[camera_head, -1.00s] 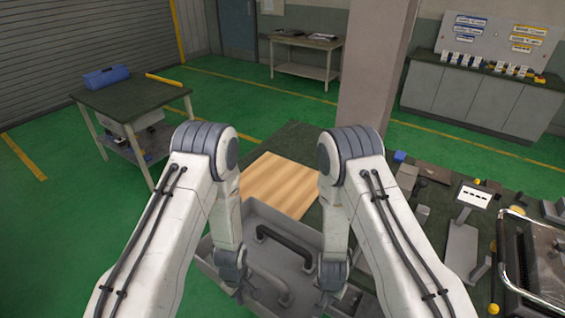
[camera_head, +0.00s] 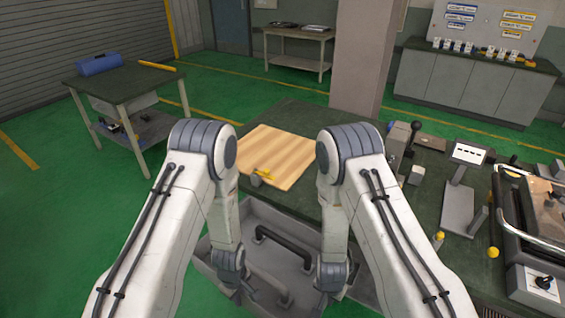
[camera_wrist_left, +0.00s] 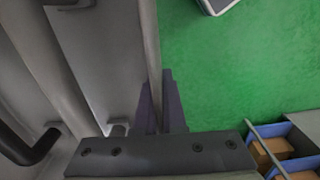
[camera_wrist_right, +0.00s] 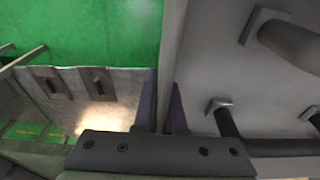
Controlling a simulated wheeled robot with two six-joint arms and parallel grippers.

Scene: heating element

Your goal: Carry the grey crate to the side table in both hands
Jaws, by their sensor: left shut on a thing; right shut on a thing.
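My left gripper (camera_head: 235,287) is shut on the crate's left wall; the wall also runs between the fingers in the left wrist view (camera_wrist_left: 158,108). My right gripper (camera_head: 332,290) is shut on the right wall, which also shows between the fingers in the right wrist view (camera_wrist_right: 165,108). My arms hide parts of the crate. A table (camera_head: 135,88) with a blue box on it stands at the left.
The workbench (camera_head: 300,120) carries a wooden board (camera_head: 280,158) with a small yellow-and-grey item at its near edge. A lever device, a stand (camera_head: 460,200) and a framed machine (camera_head: 535,225) are at the right. A pillar and another table (camera_head: 298,40) stand behind. Green floor is clear at left.

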